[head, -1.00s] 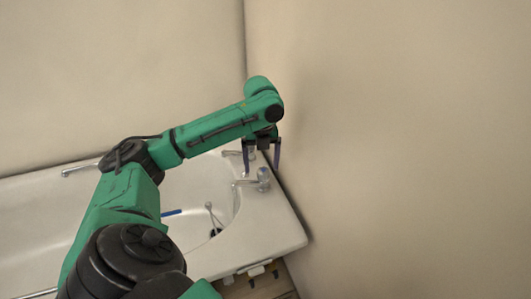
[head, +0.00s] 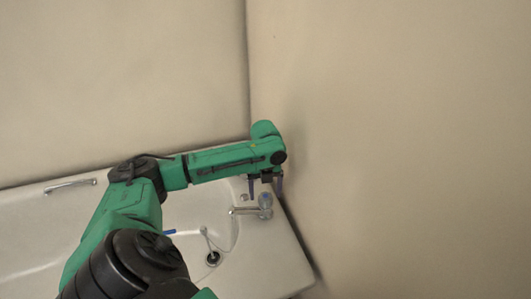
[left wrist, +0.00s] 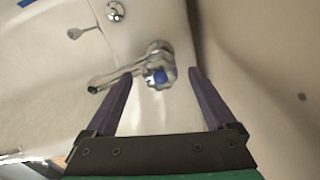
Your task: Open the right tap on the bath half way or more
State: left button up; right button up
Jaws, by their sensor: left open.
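The bath (head: 285,262) is white, and its right end stands by the wall. A chrome tap with a blue-marked knob (head: 264,201) sits at that end, its spout pointing left. In the left wrist view this tap (left wrist: 158,68) appears between my fingertips, with its spout crossing near the left finger. I cannot tell whether they touch. My left gripper (head: 265,190) is open and empty, pointing down over or just behind the tap; it also shows in the left wrist view (left wrist: 161,75). The second tap is mostly hidden behind my left arm. My right gripper is out of view.
The beige wall (head: 400,150) rises close to the right of the tap and gripper. A drain (head: 213,258) and a plug on a chain lie in the basin. A grab handle (head: 70,185) is on the far rim at left.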

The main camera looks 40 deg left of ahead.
pick_arm(q)
jog(key=shift+f, duration=1.4)
jog(key=c, duration=1.4)
jog(key=shift+r, duration=0.15)
jog(key=shift+p, duration=0.4)
jog(key=n+p, duration=1)
jog(key=p, duration=0.3)
jog(key=shift+r, duration=0.2)
jog(key=n+p, duration=0.2)
jog(key=shift+n, duration=0.3)
jog(key=n+p, duration=0.2)
jog(key=n, duration=0.1)
jog(key=shift+f+n, duration=0.15)
jog(key=shift+n, duration=0.15)
jog(key=n+p, duration=0.2)
jog(key=n, duration=0.1)
jog(key=shift+f+n+p, duration=0.15)
jog(key=shift+n+p, duration=0.35)
jog(key=shift+n, duration=1.2)
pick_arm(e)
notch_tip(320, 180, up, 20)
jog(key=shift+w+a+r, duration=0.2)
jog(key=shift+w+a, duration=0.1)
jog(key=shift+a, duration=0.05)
